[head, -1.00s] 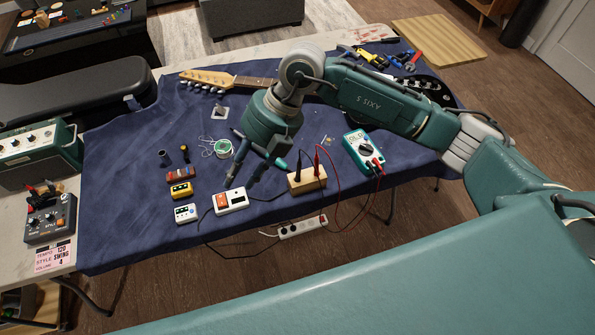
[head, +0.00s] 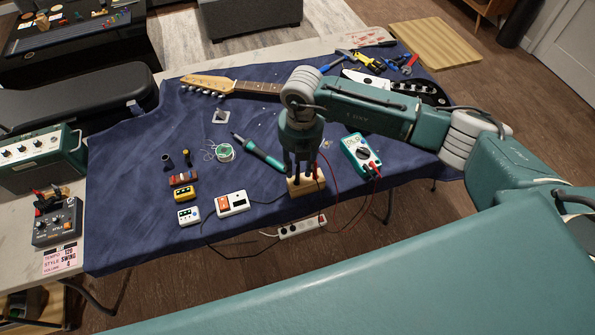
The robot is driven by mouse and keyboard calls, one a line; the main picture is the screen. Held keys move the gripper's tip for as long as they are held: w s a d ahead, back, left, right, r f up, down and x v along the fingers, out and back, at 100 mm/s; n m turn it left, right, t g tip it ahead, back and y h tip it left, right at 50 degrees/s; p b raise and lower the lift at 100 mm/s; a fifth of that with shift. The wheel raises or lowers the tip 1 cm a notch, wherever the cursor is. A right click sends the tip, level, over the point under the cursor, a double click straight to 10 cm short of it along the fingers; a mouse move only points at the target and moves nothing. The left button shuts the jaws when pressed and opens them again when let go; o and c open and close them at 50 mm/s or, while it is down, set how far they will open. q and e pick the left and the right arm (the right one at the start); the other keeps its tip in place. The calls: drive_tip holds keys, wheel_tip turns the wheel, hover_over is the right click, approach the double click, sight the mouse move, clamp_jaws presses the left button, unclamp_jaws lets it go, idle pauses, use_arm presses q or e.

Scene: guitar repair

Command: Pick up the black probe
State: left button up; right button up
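The wooden block (head: 307,187) stands near the front edge of the blue cloth. My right gripper (head: 301,172) points down just above the block, with its dark fingers apart on either side of where the black probe stands. The gripper mostly hides the black probe, and I cannot make out contact with it. The red lead (head: 327,160) shows just right of the gripper; its probe is largely hidden. The teal multimeter (head: 359,152) lies to the right, with leads plugged in. My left gripper is out of view.
A teal soldering iron (head: 262,152) lies left of the gripper beside a solder spool (head: 225,152). A white box with an orange switch (head: 232,203) and small pedals (head: 188,216) are further left. A power strip (head: 302,226) sits below the table edge.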

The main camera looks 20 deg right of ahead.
drive_tip(key=shift+f, duration=1.05)
clamp_jaws()
drive_tip(key=shift+r, duration=0.1)
wheel_tip(320, 180, up, 20)
drive_tip(key=b, duration=0.4)
drive_tip(key=shift+b, duration=0.4)
